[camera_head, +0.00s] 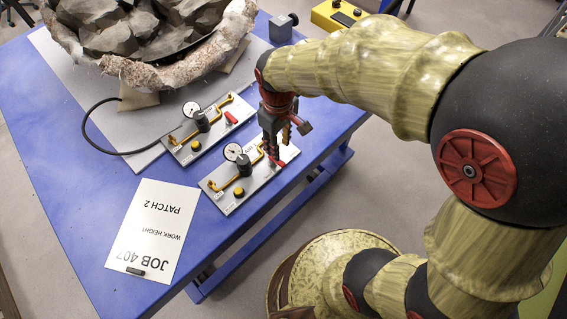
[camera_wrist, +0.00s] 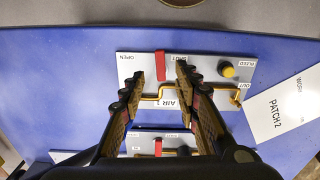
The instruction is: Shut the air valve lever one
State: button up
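The near valve panel (camera_head: 222,201) lies on the blue table; in the wrist view its grey plate (camera_wrist: 205,85) reads AIR 1. Its red lever (camera_wrist: 160,65) stands upright in the wrist picture, between the OPEN label on the left and the SHUT label close on its right. In the head view the lever (camera_head: 278,162) is partly visible below my gripper. My gripper (camera_wrist: 161,72) is open, its fingertips on either side of the lever with gaps showing. I cannot tell whether a finger touches the plate.
A second similar panel (camera_head: 191,147) with its own red lever (camera_head: 231,117) lies just behind. A hose runs left from it. A JOB 407 sheet (camera_head: 152,230) lies at left. A rock-filled plaster jacket (camera_head: 150,75) sits at the back. Blue table (camera_head: 70,190) is bare at left.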

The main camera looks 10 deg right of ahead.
aim_at(280, 162)
jog(key=shift+f+n, duration=0.3)
jog(key=shift+f, duration=0.15)
notch_tip(280, 162, down, 7)
jog(key=shift+f+b, duration=0.1)
jog(key=shift+b, duration=1.05)
jog(key=shift+c, duration=0.9)
grip_shut()
